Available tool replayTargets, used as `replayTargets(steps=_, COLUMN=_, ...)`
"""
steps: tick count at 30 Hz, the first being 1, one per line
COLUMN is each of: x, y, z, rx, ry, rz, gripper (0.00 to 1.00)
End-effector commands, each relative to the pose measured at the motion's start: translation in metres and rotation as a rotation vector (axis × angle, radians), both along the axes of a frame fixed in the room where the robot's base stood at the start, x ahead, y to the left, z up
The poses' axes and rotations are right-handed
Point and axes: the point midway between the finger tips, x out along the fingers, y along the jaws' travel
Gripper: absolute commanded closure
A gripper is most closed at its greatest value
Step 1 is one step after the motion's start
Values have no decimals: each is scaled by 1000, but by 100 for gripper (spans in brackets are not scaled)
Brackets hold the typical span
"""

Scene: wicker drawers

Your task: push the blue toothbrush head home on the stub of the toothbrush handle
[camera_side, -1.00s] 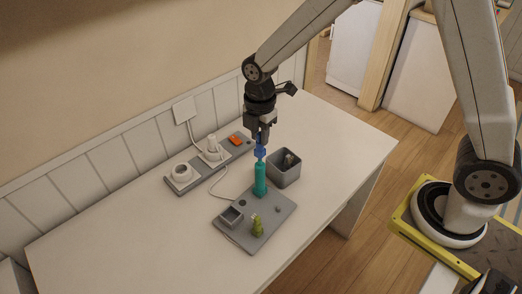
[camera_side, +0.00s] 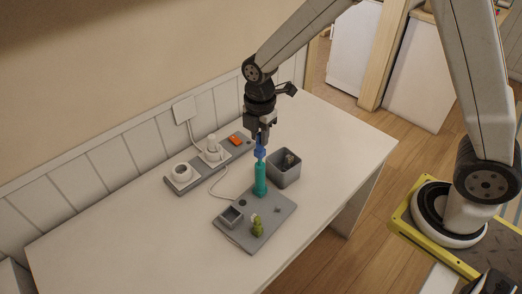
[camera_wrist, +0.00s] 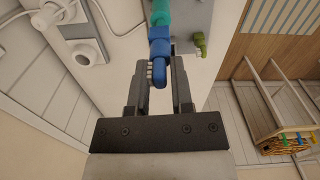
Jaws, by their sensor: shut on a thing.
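The teal toothbrush handle (camera_side: 260,180) stands upright on a grey board (camera_side: 272,222) on the white table. The blue toothbrush head (camera_side: 260,153) is in line with the top of the handle. My gripper (camera_side: 260,136) is above the handle, shut on the blue head. In the wrist view my gripper (camera_wrist: 160,72) has its fingers on both sides of the blue head (camera_wrist: 159,50), whose white bristles show at one side. The teal handle (camera_wrist: 161,13) shows just beyond it. The stub is hidden, and I cannot tell how far the head sits on it.
A grey open box (camera_side: 284,168) stands close to the right of the handle. A grey strip (camera_side: 208,168) with white plugs and an orange switch (camera_side: 236,139) lies behind. The table front is clear.

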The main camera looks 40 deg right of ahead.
Motion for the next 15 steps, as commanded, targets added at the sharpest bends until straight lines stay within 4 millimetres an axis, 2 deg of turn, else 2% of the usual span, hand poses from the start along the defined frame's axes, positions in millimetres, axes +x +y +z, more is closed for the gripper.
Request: replayTargets(steps=15, x=0, y=0, z=-10, rx=0, ry=1, rz=0, gripper=100)
